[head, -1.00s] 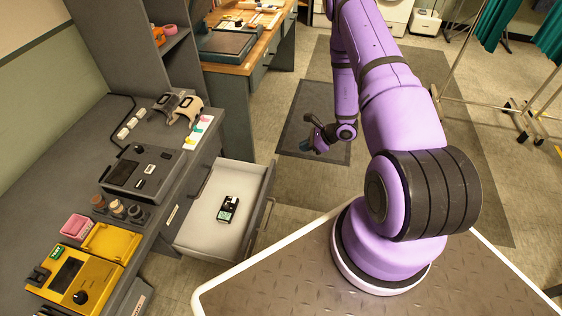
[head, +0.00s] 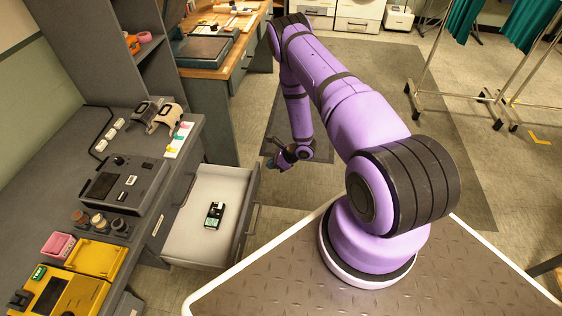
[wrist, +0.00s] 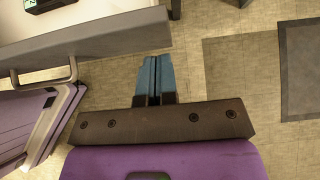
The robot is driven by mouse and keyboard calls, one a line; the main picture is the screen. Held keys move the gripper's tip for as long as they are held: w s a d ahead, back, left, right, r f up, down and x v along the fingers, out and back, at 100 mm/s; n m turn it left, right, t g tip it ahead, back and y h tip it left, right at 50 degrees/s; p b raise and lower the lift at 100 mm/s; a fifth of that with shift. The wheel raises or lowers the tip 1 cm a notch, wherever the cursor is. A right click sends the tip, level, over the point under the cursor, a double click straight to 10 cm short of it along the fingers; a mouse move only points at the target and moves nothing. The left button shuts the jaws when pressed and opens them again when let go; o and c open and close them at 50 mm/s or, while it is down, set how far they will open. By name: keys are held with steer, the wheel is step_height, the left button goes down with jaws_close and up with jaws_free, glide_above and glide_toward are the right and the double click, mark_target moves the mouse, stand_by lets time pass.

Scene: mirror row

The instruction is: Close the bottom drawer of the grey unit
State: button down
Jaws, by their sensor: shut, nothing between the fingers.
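The grey unit (head: 60,170) stands on the left in the head view. One drawer (head: 179,246) is pulled well out of it, with a pale inside and a grey front. A bar handle (head: 250,222) is on that front. The drawer front (wrist: 110,46) and handle (wrist: 45,82) also show at upper left in the wrist view. My gripper (head: 279,158) is beyond the drawer's front corner in the head view, apart from it. In the wrist view its blue fingers (wrist: 154,78) are together and empty, pointing past the drawer front's end.
A small black device (head: 214,215) lies in the drawer. A yellow device (head: 75,285), a grey device (head: 122,185) and jars (head: 100,224) stand on the unit's top. A wooden desk (head: 228,55) is behind. The floor (wrist: 230,100) right of the fingers is clear.

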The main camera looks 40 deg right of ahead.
mark_target(259, 166)
steer(key=shift+w+a+r, duration=0.1)
steer(key=shift+w+a, duration=0.9)
steer(key=shift+w+a, duration=0.1)
steer(key=w+a, duration=1.3)
steer(key=shift+w+a, duration=0.3)
steer(key=shift+a, duration=0.05)
